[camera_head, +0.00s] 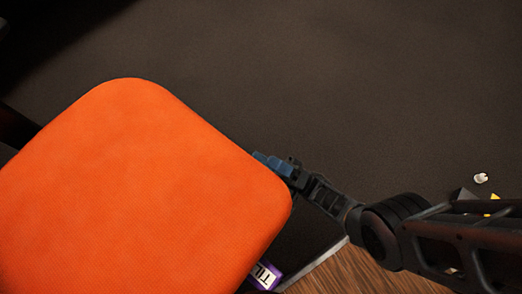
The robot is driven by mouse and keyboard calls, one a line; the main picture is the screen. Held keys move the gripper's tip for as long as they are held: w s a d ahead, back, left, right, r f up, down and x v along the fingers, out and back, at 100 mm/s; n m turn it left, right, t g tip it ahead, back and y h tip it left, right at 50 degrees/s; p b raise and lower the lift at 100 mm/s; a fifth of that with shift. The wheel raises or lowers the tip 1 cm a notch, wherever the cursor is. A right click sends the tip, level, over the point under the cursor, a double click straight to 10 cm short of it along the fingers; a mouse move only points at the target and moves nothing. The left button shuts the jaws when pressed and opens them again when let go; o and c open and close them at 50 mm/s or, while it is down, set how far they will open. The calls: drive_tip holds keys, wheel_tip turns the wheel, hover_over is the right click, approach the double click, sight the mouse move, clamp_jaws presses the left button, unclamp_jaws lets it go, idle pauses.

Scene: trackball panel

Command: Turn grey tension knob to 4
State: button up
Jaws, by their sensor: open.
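The grey tension knob is not to be seen. A large orange rounded pad (140,190) fills the left and lower left of the head view and hides much of what lies behind it. My gripper (268,161), with blue fingertips, is partly in view just past the pad's right edge. Its jaws are open and I see nothing between them, though part of them is hidden by the pad.
A purple label with white lettering (264,276) peeks out below the pad's lower right edge. A small white object (481,178) lies on the dark surface (370,90) at the right. Wood (355,272) shows at the bottom. The upper right is clear.

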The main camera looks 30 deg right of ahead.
drive_tip(key=w+a+r+n+g+h+p, duration=0.1)
drive_tip(key=w+r+n+g+h+p, duration=0.3)
drive_tip(key=n, duration=0.7)
drive_tip(key=n+g+p, duration=0.3)
drive_tip(key=n+g, duration=0.2)
drive_tip(key=n, duration=0.5)
drive_tip(key=w+a+r+n+g+h+p, duration=0.1)
drive_tip(key=w+r+n+g+p, duration=0.3)
drive_tip(key=n, duration=0.7)
drive_tip(key=w+a+f+b, duration=0.1)
drive_tip(key=a+f+b, duration=0.2)
drive_tip(key=a+f, duration=0.2)
drive_tip(key=shift+w+a+f+n+g+h+b, duration=0.2)
drive_tip(key=shift+w+a+n+g+h+b, duration=0.15)
drive_tip(key=shift+a, duration=0.35)
drive_tip(key=shift+f, duration=0.1)
drive_tip(key=c, duration=1)
